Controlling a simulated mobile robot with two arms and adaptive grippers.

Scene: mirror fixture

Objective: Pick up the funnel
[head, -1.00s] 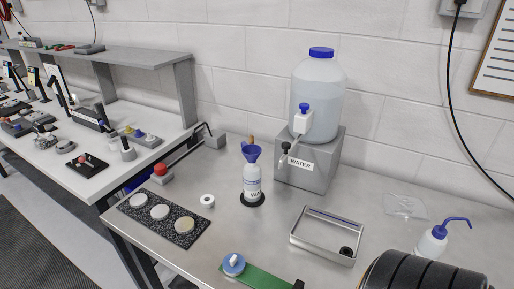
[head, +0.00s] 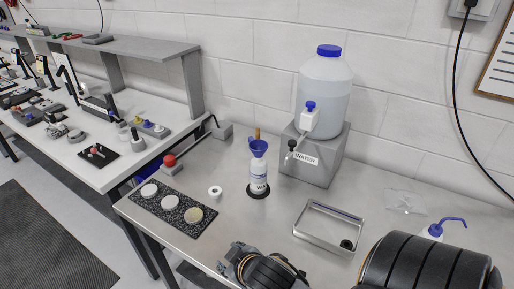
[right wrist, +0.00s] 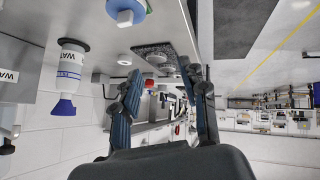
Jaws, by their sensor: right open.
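The blue funnel (head: 259,147) sits upright in the mouth of a white bottle (head: 259,174), which stands on a dark round base left of the water dispenser. In the right wrist view, which is upside down, the funnel (right wrist: 64,107) and bottle (right wrist: 71,66) show at the left, clear of the fingers. My right gripper (right wrist: 166,88) is open, with nothing between its two fingers. My left gripper is not in view.
The water dispenser (head: 325,95) stands on a grey block behind the bottle. A metal tray (head: 328,246) lies to the right front. A black pad (head: 171,222) with three discs, a white ring (head: 215,192) and a red knob (head: 170,160) are to the left. A wash bottle (head: 434,231) is at right.

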